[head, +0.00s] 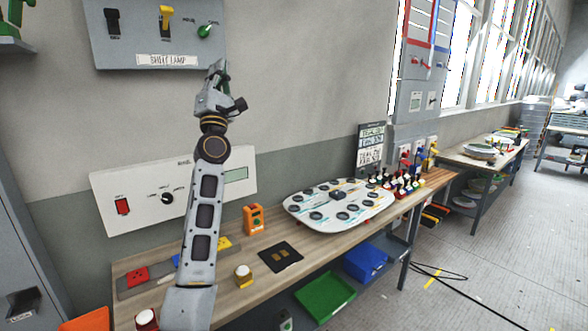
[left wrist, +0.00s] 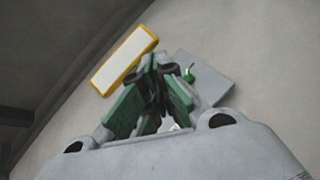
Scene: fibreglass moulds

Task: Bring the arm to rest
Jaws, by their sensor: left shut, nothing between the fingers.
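My left arm rises from the bottom of the head view, in front of the workbench (head: 225,297). My left gripper (head: 217,70) is raised high, just below and in front of the grey shelf lamp panel (head: 140,35) on the wall. Its fingers are shut and empty. In the left wrist view the green-padded fingers (left wrist: 160,75) come together at their tips. Behind them show a grey panel with a green knob (left wrist: 189,75) and a yellow-framed white plate (left wrist: 124,60). My right gripper is not in view.
A white panel with a red switch (head: 122,206) is on the wall behind my forearm. The bench holds an orange device (head: 254,219), a dark pad (head: 268,250), and a white board with round dark spots (head: 300,197). Blue (head: 365,262) and green (head: 322,296) bins sit below. Open floor lies at right.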

